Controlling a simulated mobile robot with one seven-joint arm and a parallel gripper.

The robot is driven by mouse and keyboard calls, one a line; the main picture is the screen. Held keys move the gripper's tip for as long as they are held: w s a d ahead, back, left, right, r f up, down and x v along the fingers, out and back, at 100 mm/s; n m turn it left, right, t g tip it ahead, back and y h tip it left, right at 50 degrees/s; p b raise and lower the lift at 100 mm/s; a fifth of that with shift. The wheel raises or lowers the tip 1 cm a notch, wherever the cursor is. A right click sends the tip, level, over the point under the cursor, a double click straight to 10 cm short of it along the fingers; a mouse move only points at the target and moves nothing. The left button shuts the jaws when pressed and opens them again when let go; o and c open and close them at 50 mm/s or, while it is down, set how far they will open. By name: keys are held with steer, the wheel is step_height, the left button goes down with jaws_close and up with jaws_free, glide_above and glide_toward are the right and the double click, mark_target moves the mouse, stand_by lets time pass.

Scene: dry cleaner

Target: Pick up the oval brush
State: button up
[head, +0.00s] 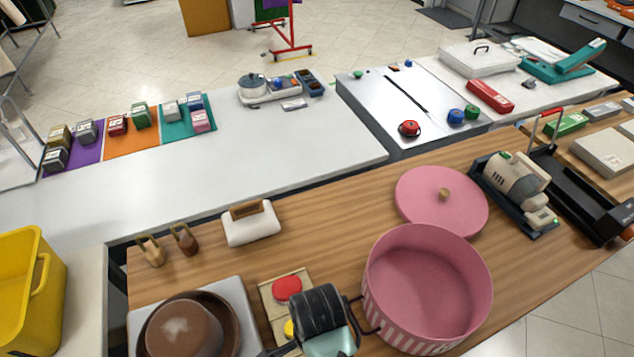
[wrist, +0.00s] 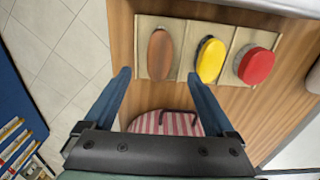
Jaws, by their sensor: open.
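The oval brush (wrist: 160,54) is a brown, long oval piece lying in the left compartment of a shallow beige tray (wrist: 180,28) in the wrist view. A yellow round piece (wrist: 210,60) and a red round piece (wrist: 256,66) lie in the compartments beside it. My gripper (wrist: 158,76) is open, with its two blue fingers apart and the brush between and beyond their tips; nothing is held. In the head view the tray (head: 270,310) shows the red piece (head: 287,289) and part of the yellow one (head: 290,328); the brush is not visible there, with my arm over that area.
A pink pot (head: 428,285) with striped sides stands right beside my arm, its pink lid (head: 441,196) behind it. A brown pan (head: 187,325) sits left of the tray. A white block with wooden handle (head: 252,222) stands behind the tray. Bare wood lies between block and lid.

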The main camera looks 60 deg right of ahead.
step_height(320, 180, down, 9)
steer(key=shift+s+f+p, duration=0.1)
steer(key=shift+f+p, duration=0.1)
steer(key=shift+p, duration=0.1)
jaws_close()
steer(key=shift+r, duration=5.05)
